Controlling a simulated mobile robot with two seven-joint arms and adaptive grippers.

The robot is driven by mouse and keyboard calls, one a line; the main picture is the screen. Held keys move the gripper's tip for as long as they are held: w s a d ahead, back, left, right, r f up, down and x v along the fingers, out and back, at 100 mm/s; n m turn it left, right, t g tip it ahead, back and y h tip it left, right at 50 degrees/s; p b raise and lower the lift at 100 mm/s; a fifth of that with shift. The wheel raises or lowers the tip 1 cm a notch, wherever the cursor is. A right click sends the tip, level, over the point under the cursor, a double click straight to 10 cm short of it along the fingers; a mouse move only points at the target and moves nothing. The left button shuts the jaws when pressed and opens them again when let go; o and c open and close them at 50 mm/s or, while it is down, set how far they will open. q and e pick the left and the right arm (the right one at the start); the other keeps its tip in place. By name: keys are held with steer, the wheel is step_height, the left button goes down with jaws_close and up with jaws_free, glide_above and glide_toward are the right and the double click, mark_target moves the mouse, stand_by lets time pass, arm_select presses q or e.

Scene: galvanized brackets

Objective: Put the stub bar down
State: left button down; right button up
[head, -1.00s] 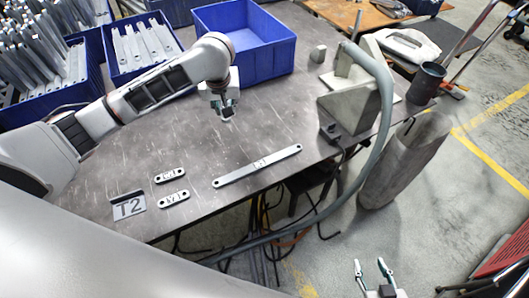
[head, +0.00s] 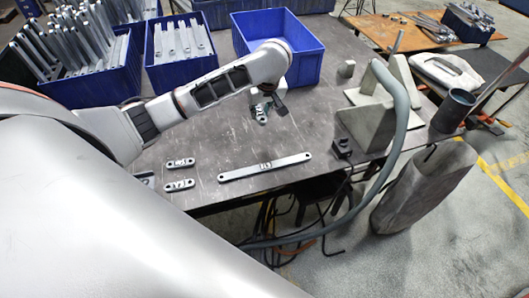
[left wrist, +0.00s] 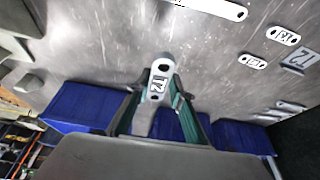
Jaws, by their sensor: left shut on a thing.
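My left gripper (head: 262,112) is shut on a short grey stub bar (left wrist: 160,78) with a hole at its end and a dark label that looks like T2. In the head view the stub bar (head: 261,116) shows small below the wrist, over the middle of the table (head: 225,140), in front of the empty blue crate. I cannot tell whether its lower end touches the tabletop. My right gripper is not in view.
A long flat bar (head: 265,167) lies near the table's front edge.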

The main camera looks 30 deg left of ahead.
mark_target(260, 153)
arm_select(q)
step_height(260, 153, down, 19)
steer(key=shift+r, duration=0.1)
stand_by(0.4)
steer(key=shift+f, duration=0.2)
steer(key=c, duration=1.8)
jaws_free()
steer(key=shift+o, duration=0.2)
